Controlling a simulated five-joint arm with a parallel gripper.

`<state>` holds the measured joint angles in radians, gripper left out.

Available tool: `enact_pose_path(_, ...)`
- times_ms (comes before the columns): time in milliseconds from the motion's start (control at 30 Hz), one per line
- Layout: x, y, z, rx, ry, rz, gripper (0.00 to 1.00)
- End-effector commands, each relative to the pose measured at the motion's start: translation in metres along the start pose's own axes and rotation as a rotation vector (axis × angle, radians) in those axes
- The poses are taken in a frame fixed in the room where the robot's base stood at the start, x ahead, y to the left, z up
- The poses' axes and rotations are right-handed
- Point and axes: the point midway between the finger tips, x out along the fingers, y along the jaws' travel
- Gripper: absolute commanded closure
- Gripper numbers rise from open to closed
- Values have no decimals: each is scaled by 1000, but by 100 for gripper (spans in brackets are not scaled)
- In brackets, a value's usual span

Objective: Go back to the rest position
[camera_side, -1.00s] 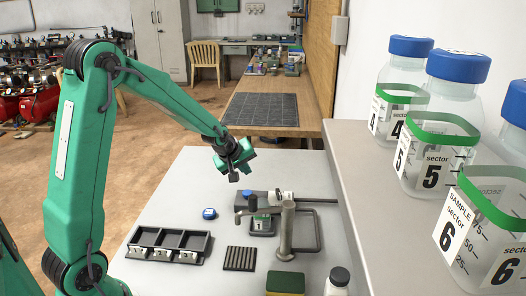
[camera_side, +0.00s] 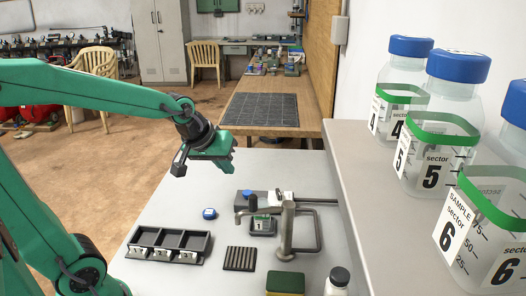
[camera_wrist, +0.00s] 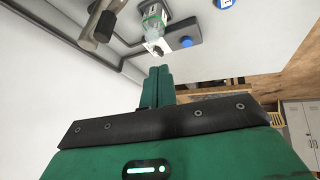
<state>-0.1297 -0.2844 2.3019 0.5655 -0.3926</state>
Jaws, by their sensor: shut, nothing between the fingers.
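My gripper (camera_side: 228,158) is above the back left part of the grey table in the side view, apart from everything on it. Its green fingers also show in the wrist view (camera_wrist: 160,78), pressed together with nothing between them. My arm stretches from the left to this spot. A small clear bottle with a number 1 label (camera_side: 262,226) stands under the metal tap (camera_side: 287,228). The bottle also shows at the top of the wrist view (camera_wrist: 154,22). A blue cap (camera_side: 209,213) lies on the table left of the tap.
A black tray with three compartments (camera_side: 168,243), a dark ribbed mat (camera_side: 239,258), a sponge (camera_side: 285,281) and a white bottle with a black cap (camera_side: 338,280) are toward the front. A shelf (camera_side: 345,165) with large blue-capped jars (camera_side: 437,130) runs along the right.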

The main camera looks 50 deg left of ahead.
Motion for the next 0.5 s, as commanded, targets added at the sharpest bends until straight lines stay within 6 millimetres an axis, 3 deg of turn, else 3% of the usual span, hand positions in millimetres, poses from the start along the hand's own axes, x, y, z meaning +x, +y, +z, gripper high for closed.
enact_pose_path(200, -38, 1, 37, 176, -25, 18, 100)
enact_pose_path(500, -74, -8, 87, 403, -60, 41, 100)
